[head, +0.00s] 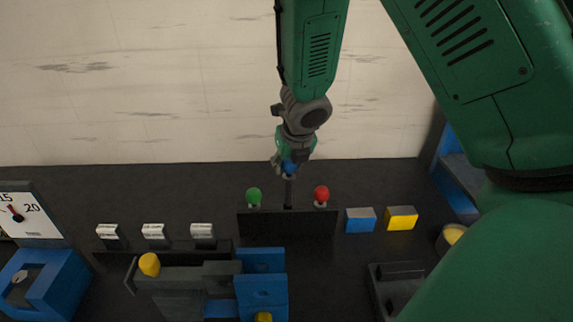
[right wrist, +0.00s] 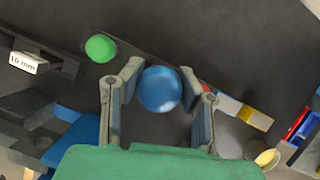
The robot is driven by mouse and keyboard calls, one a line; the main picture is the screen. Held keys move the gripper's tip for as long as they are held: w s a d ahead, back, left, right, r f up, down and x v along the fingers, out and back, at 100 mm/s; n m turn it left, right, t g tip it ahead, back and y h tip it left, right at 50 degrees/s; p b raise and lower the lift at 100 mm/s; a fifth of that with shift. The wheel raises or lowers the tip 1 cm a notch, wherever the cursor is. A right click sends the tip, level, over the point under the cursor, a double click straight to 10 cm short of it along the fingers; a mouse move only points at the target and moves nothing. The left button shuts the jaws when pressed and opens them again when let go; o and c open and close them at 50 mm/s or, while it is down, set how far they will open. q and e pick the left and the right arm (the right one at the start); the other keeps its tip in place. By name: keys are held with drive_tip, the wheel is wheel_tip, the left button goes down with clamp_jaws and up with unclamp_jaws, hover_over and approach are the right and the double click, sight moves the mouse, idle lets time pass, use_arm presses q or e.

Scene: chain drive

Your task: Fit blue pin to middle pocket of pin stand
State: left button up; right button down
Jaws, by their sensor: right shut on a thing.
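The pin stand (head: 287,228) is a dark block on the dark bench. A green-headed pin (head: 253,196) stands at its left and a red-headed pin (head: 321,195) at its right. My right gripper (head: 287,170) is over the middle of the stand, shut on the blue pin (head: 290,167). The pin is upright, its dark shaft reaching down to the stand's top edge; I cannot tell whether its tip is in the middle pocket. In the right wrist view the blue ball head (right wrist: 159,88) sits between the fingers, beside the green head (right wrist: 100,48). My left gripper is not in view.
A blue block (head: 360,220) and a yellow block (head: 401,219) lie right of the stand. White-labelled pieces (head: 154,232) stand at left. A blue and grey fixture (head: 262,262) is in front. A pale wall (head: 200,90) rises behind the bench.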

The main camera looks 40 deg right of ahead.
drive_tip(key=shift+d+f, duration=0.2)
drive_tip(key=shift+d, duration=0.05)
drive_tip(key=shift+r, duration=0.15)
drive_tip(key=shift+r+p, duration=0.2)
drive_tip(key=shift+p, duration=0.15)
drive_tip(key=shift+a, duration=0.35)
idle(0.5)
idle(0.8)
